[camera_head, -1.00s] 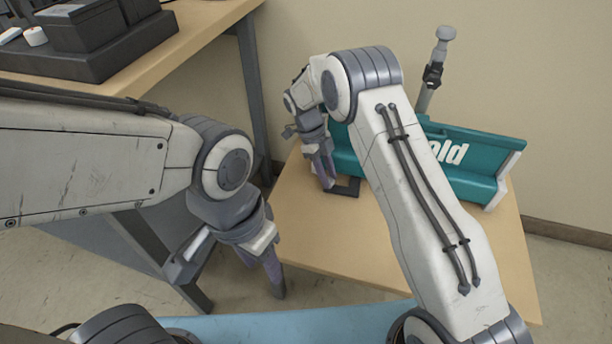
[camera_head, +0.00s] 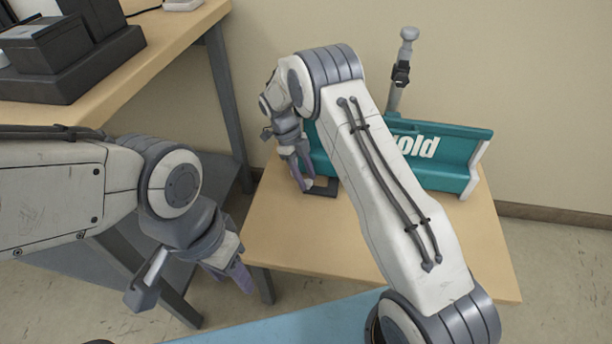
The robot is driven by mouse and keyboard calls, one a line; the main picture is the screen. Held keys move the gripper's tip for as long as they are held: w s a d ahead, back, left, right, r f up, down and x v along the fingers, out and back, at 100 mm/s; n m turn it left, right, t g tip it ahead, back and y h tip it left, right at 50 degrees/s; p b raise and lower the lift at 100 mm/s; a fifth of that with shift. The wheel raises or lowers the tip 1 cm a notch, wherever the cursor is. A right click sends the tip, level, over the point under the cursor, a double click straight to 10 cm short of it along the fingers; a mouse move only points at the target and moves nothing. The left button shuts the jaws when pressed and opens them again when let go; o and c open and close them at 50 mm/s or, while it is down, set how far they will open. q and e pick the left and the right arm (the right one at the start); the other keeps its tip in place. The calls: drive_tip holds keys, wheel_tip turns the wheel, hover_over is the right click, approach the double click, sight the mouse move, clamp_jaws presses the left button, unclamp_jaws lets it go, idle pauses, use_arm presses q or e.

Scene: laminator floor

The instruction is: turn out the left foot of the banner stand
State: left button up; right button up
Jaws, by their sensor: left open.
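The banner stand (camera_head: 445,158) is a long teal base with white lettering on the far part of the small wooden table. Its middle is hidden behind my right arm. A flat black foot (camera_head: 323,190) sticks out at its left end, low over the table top. My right gripper (camera_head: 305,186) reaches down at that left end, with its fingertips at the foot. Whether its jaws are closed on the foot I cannot tell. My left gripper (camera_head: 235,277) hangs open and empty left of the table's front left part, away from the stand.
The small table (camera_head: 300,240) has bare wood in front of the stand. A grey post (camera_head: 401,75) with a black clamp stands behind the stand. A taller bench (camera_head: 165,45) with black equipment (camera_head: 60,60) is at the upper left. A blue surface (camera_head: 290,325) lies at the bottom.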

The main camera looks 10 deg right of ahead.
drive_tip(key=p+v, duration=0.3)
drive_tip(key=v, duration=0.7)
drive_tip(key=shift+r, duration=0.2)
drive_tip(key=shift+a, duration=0.1)
